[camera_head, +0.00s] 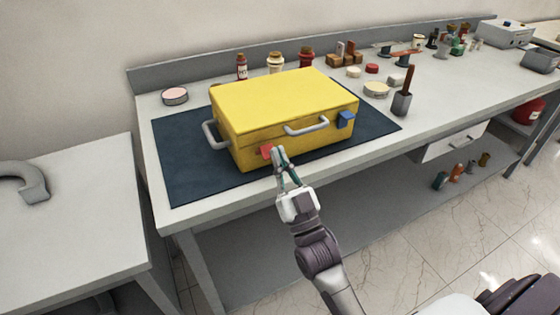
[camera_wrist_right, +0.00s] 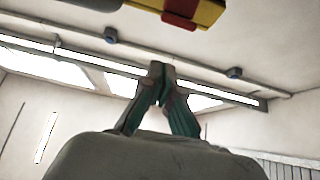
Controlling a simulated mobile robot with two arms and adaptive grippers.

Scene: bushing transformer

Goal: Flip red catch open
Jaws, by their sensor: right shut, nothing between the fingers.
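A closed yellow case (camera_head: 275,112) sits on a dark mat (camera_head: 180,165) on the workbench. Its front has a red catch (camera_head: 266,151) on the left, a grey handle (camera_head: 306,126) in the middle and a blue catch (camera_head: 346,120) on the right. My right gripper (camera_head: 279,152) is shut and empty, its tips right beside the red catch; I cannot tell whether they touch it. In the right wrist view the shut fingertips (camera_wrist_right: 160,72) point up below the case (camera_wrist_right: 208,12) and the red catch (camera_wrist_right: 180,22), with a gap in the picture. My left gripper is out of view.
Another grey handle (camera_head: 214,134) sticks out from the case's left side. Behind stand bottles (camera_head: 275,62) and wooden blocks (camera_head: 345,56); a brush in a grey holder (camera_head: 402,101) stands at the right. The bench's front edge lies below my right gripper. A side table (camera_head: 75,210) is at the left.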

